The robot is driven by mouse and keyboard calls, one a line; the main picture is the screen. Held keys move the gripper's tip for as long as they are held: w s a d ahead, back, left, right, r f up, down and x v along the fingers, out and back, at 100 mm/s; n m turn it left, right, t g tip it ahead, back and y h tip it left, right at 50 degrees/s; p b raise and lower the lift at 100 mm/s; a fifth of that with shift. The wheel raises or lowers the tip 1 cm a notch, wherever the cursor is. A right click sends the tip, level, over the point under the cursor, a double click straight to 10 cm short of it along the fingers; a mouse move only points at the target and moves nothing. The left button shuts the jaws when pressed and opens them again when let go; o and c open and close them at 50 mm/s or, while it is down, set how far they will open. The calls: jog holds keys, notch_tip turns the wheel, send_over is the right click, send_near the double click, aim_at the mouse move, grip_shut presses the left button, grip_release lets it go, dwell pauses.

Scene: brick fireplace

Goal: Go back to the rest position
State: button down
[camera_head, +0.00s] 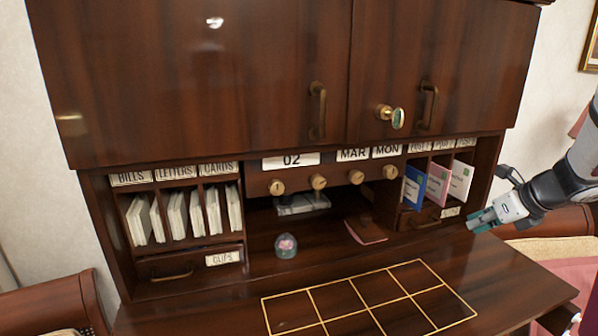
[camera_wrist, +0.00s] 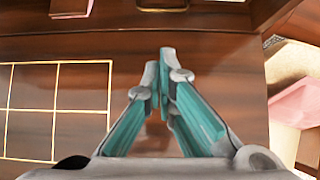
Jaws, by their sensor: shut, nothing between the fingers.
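My gripper (camera_head: 484,222) is at the right side of the head view, near the right edge of the desk. Its teal fingers are shut and empty. In the wrist view my gripper (camera_wrist: 164,88) points at the bare dark wood of the desk top (camera_wrist: 240,120). The arm reaches in from the right edge of the head view.
A dark wooden desk (camera_head: 520,290) has pigeonholes with envelopes (camera_head: 176,216) and coloured cards (camera_head: 437,184). Pink cloth (camera_head: 580,272) lies beyond the right edge.

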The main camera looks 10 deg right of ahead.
jog(key=s+a+r+n+g+y, duration=0.1)
jog(key=s+a+r+n, duration=0.25)
jog(key=a+n, duration=0.65)
jog(key=s+a+r+n+g+y, duration=0.15)
jog(key=a+r+n, duration=0.35)
jog(key=a, duration=0.8)
jog(key=s+a+n+h, duration=0.1)
jog(key=s+a+n, duration=0.4)
jog(key=s+n, duration=0.3)
jog(key=s+a+f+n+h, duration=0.1)
jog(key=s+a+n+h, duration=0.1)
jog(key=s+a+n, duration=0.3)
jog(key=s+n, duration=0.3)
jog(key=n, duration=0.4)
jog(key=shift+a+f+g, duration=0.15)
jog(key=shift+f+g, duration=0.05)
jog(key=shift+g, duration=0.15)
